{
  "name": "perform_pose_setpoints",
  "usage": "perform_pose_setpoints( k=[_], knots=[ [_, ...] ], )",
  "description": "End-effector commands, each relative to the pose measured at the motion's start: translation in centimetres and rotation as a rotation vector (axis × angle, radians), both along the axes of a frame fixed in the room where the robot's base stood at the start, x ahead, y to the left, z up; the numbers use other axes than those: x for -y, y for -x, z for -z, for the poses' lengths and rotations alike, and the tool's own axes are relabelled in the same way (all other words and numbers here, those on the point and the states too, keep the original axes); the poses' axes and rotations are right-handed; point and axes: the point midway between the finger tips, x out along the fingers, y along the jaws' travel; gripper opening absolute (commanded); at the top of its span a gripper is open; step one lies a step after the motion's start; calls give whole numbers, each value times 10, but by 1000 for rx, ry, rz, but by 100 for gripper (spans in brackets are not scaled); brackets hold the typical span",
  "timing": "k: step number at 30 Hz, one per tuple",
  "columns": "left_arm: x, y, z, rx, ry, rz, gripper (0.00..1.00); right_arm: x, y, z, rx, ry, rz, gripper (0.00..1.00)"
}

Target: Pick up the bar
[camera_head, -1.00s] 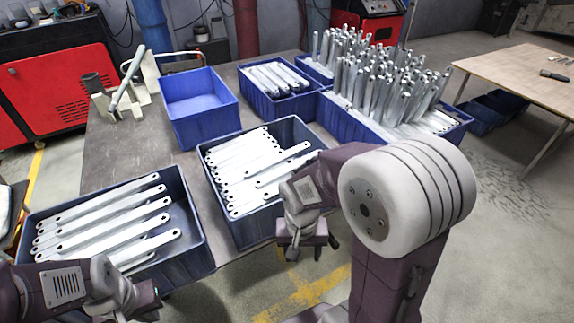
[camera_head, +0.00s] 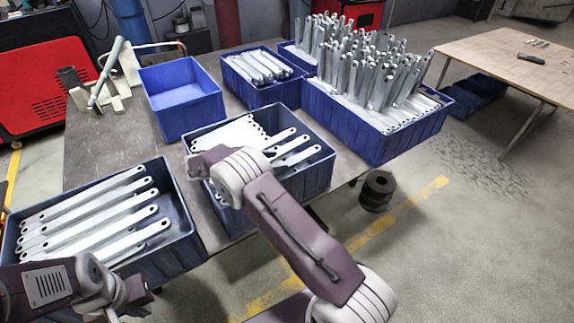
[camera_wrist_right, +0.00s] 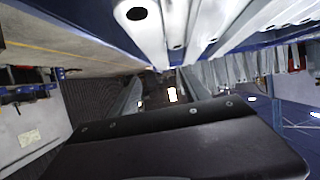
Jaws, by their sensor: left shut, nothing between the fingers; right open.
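Bright galvanized bars with a hole at each end lie in the middle blue bin (camera_head: 322,172) and in the near-left blue bin (camera_head: 180,205). In the middle bin, a few bars (camera_head: 293,152) lie at the right and others partly show at the left. My right arm reaches over this bin and hides part of it. My right gripper is hidden in the head view; in the right wrist view it (camera_wrist_right: 158,92) is open, with bar ends (camera_wrist_right: 180,25) close above it. My left gripper (camera_head: 140,298) is shut and empty beside the near-left bin's front edge.
An empty blue bin (camera_head: 185,92) stands on the grey table (camera_head: 95,150). Behind are a small bin of bars (camera_head: 258,66) and a large bin with many upright parts (camera_head: 375,138). A metal fixture (camera_head: 108,80) stands at the back left. A dark round object (camera_head: 377,190) is on the floor.

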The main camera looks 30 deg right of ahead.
Motion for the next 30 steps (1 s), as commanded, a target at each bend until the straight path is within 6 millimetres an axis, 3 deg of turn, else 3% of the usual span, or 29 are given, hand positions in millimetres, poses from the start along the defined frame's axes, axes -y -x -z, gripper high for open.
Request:
perform_pose_setpoints(
  k=[3, 8, 16, 22, 23, 28, 30],
  knots=[
    [0, 0, -6, 0, 0, 0, 0, 15, -1, 5, -2, 0, 2, 55],
    [0, 0, -7, 0, 0, 0, 0, 20, -2, 8, -1, -1, 1, 55],
    [0, 0, -21, 0, 0, 0, 0, 59, -6, 29, -2, -1, 4, 55],
    [0, 0, -19, 0, 0, 0, 0, 61, -7, 32, 0, -1, 0, 55],
    [0, 0, -19, 0, 0, 0, 0, 61, -7, 32, 0, -1, 0, 52],
    [0, 0, -19, 0, 0, 0, 0, 61, -7, 32, 0, -2, 0, 4],
    [0, 0, -19, 0, 0, 0, 0, 61, -7, 32, 0, -2, 0, 0]
  ],
)
